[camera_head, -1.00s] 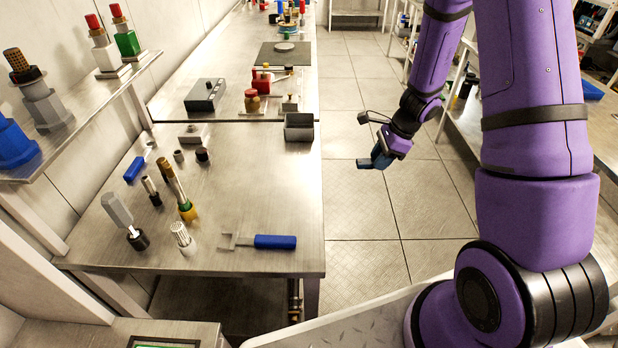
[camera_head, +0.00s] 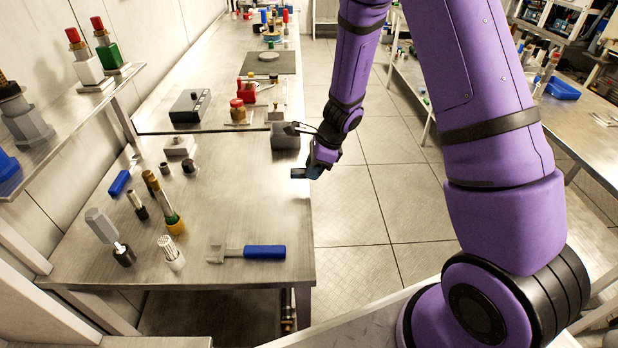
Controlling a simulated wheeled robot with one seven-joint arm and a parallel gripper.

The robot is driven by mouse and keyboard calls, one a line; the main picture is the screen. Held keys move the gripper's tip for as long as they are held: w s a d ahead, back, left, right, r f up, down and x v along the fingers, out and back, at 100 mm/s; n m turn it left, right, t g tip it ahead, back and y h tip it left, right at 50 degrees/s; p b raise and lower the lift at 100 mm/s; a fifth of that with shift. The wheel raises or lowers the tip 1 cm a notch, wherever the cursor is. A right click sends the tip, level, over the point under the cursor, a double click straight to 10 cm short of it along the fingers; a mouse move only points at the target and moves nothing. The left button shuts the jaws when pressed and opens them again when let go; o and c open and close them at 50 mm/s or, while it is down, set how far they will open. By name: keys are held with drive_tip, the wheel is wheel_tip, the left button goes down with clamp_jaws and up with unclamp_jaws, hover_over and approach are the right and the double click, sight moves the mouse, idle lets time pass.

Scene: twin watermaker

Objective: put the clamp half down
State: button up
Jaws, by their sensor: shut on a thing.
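My gripper (camera_head: 304,173) hangs at the end of my purple arm, at the right edge of the steel bench (camera_head: 235,210), just in front of the grey open bin. It is small and dark in the picture. The clamp half between its fingers is mostly hidden and cannot be told apart clearly from the dark blue fingers. I cannot tell how high above the bench top it is. The bench top left of my gripper is bare.
The grey bin (camera_head: 286,136) stands close behind my gripper. A blue-handled tool (camera_head: 264,252) lies at the front. Several upright tools and a grey block (camera_head: 180,147) stand on the left. The middle of the bench is free.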

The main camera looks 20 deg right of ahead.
sight(309, 186)
drive_tip(key=shift+w+a, duration=0.2)
drive_tip(key=shift+a, duration=0.45)
drive_tip(key=shift+f, duration=1.8)
drive_tip(key=shift+f, duration=0.1)
drive_tip(key=o, duration=0.9)
drive_tip(key=shift+d, duration=0.1)
